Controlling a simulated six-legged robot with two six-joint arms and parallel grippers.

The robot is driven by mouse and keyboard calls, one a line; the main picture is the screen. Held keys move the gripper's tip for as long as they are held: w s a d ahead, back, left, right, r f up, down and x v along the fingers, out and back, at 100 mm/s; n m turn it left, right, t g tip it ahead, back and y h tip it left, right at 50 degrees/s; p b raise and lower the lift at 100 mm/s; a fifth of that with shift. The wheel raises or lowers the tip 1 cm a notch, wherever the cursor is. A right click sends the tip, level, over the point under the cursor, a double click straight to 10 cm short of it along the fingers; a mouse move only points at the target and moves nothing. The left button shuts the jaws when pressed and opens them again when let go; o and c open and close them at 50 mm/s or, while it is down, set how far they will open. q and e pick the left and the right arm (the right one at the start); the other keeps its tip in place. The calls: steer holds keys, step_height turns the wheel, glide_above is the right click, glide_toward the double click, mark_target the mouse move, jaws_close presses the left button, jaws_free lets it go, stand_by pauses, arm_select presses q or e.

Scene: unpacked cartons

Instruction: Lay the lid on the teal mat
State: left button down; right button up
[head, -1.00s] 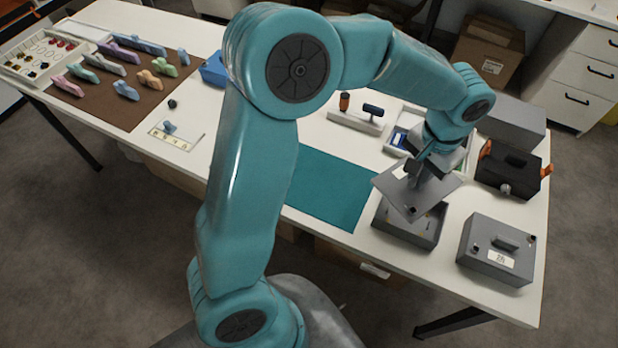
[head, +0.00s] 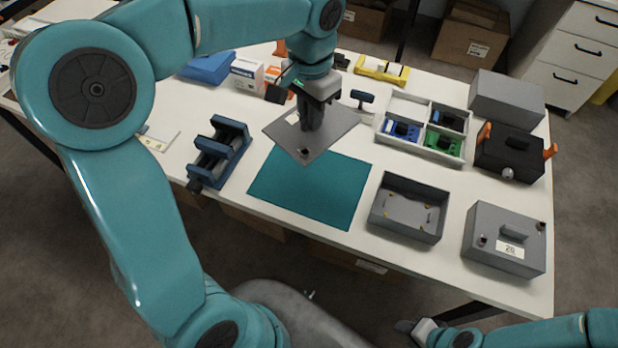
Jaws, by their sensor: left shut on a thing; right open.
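The grey lid (head: 335,127) is a flat square plate with a small dark knob near its front corner. My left gripper (head: 310,122) is shut on it from above, its fingers on the middle of the plate, and holds it in the air. The lid hangs over the far part of the teal mat (head: 320,192), covering some of it from view; the mat's visible part is bare. The open grey box (head: 408,207) stands right of the mat, with small yellowish parts inside. My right gripper (head: 418,329) is at the bottom edge, low and away from these things.
A closed grey box (head: 505,245) stands right of the open one. A blue vise-like fixture (head: 217,155) stands left of the mat. Behind are a divided tray (head: 425,128) with circuit boards, a black case with orange latches (head: 510,152) and a plain grey box (head: 506,98).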

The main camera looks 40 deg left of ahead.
arm_select(q)
step_height(320, 180, down, 14)
steer(key=shift+b, duration=0.45)
step_height(320, 180, down, 4)
steer(key=shift+r, duration=0.2)
steer(key=shift+w+f, duration=0.1)
steer(key=shift+f, duration=0.35)
steer(key=shift+r, duration=0.1)
steer(key=shift+b, duration=0.35)
steer(key=c, duration=1.1)
jaws_free()
steer(key=shift+f, duration=0.2)
